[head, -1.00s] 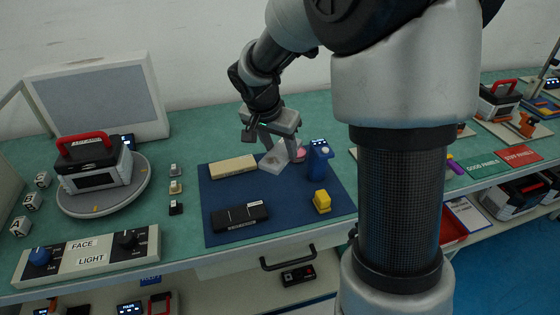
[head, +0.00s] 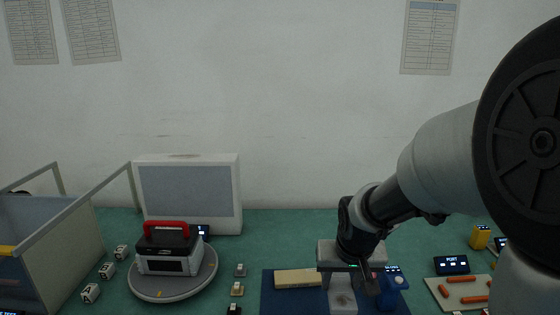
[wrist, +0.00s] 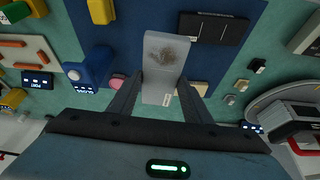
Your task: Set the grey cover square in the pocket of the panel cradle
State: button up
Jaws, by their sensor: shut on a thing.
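My gripper (head: 345,282) is shut on the grey cover (head: 342,302), a pale flat plate with a brownish smudge. In the wrist view the cover (wrist: 165,62) sits between the two dark fingers of my gripper (wrist: 163,82) and projects beyond their tips. It hangs over the blue mat (head: 268,300), right of a cream bar (head: 298,278) and left of a blue device with a small display (head: 392,281). Its gap to the mat is hard to judge. I cannot pick out the panel cradle or its pocket with certainty.
A black slotted box (wrist: 215,28) lies on the mat near the cover. A round turntable (head: 205,280) carries a red-handled unit (head: 168,262) at left, before a grey-screened box (head: 190,190). A tray with orange rods (head: 462,302) is at right.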

aim_at(344, 296)
jog(key=p, duration=0.1)
jog(key=r+p, duration=0.1)
jog(key=p, duration=0.1)
jog(key=r+p, duration=0.1)
jog(key=p, duration=0.1)
jog(key=shift+s+d+r+n, duration=0.25)
jog(key=shift+s+n, duration=0.05)
jog(key=p+v, duration=0.3)
jog(key=p, duration=0.4)
jog(key=shift+w+d+r, duration=0.1)
jog(key=shift+w+d, duration=0.05)
jog(key=shift+w, duration=0.05)
jog(key=p, duration=0.1)
jog(key=r+p, duration=0.1)
jog(key=p, duration=0.1)
jog(key=shift+s+a+r+p, duration=0.1)
jog(key=shift+s+a+p, duration=0.1)
jog(key=shift+s+p, duration=0.1)
jog(key=shift+s+a+r+p, duration=0.15)
jog(key=shift+s+p, duration=0.1)
jog(key=shift+p, duration=0.45)
